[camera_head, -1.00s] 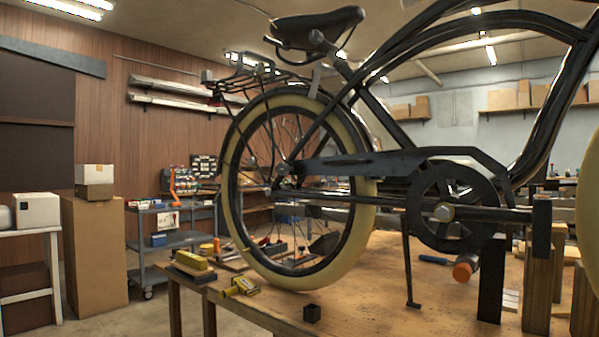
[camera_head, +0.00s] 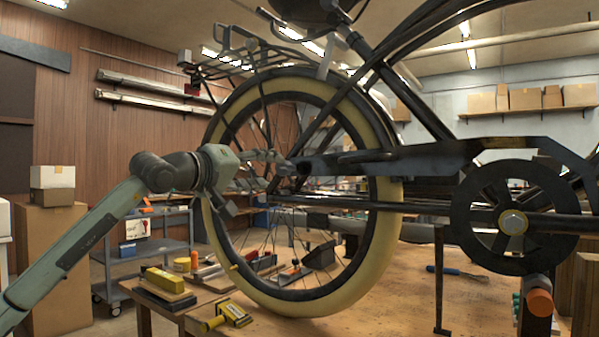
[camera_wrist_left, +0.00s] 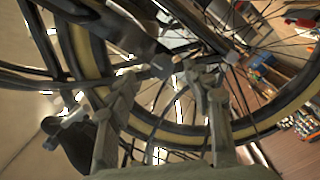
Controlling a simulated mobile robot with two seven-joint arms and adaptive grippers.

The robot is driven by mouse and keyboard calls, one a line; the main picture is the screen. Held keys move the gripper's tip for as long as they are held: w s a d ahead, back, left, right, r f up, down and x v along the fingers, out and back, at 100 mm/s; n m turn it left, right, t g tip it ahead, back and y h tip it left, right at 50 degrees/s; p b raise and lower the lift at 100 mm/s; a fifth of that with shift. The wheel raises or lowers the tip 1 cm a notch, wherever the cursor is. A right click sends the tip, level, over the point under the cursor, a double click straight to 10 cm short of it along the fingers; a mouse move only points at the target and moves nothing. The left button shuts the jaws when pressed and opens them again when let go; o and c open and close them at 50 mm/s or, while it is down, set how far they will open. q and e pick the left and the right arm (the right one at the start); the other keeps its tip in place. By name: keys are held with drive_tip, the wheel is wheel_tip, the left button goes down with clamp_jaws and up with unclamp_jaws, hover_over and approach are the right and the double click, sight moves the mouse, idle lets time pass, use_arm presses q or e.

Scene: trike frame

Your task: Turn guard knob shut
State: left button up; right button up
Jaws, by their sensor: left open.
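The dark chain guard (camera_head: 440,160) of the bike runs from the rear hub (camera_head: 290,170) to the round chainring (camera_head: 513,195). My left gripper (camera_head: 272,163) reaches in from the left beside the rear wheel, its fingers close to the hub and the guard's rear end. In the left wrist view the gripper (camera_wrist_left: 160,78) is open, and a small dark block-like part (camera_wrist_left: 163,66) shows between and just beyond its fingertips. I cannot tell whether this is the guard knob or whether the fingers touch it. A bolt-like round piece (camera_head: 513,222) sits at the chainring's centre. My right gripper is out of view.
The cream-tyred rear wheel (camera_head: 232,257), its spokes and the frame tubes crowd the gripper. The wooden workbench (camera_head: 390,290) below holds a yellow tool (camera_head: 228,315), yellow blocks (camera_head: 165,279) and an orange-ended cylinder (camera_head: 540,302). A grey cart (camera_head: 175,247) stands behind.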

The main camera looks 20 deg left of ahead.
sight(280, 168)
use_arm(q)
drive_tip(key=shift+w+a+r+y, duration=0.2)
drive_tip(key=shift+w+r+y, duration=0.15)
drive_tip(key=shift+w, duration=0.25)
drive_tip(key=p+x, duration=0.1)
drive_tip(key=x, duration=0.5)
drive_tip(key=shift+w+d+p, duration=0.2)
drive_tip(key=shift+w+p, duration=0.1)
drive_tip(key=shift+p, duration=0.1)
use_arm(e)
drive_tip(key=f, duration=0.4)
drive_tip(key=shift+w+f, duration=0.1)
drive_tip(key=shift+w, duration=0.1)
use_arm(q)
clamp_jaws()
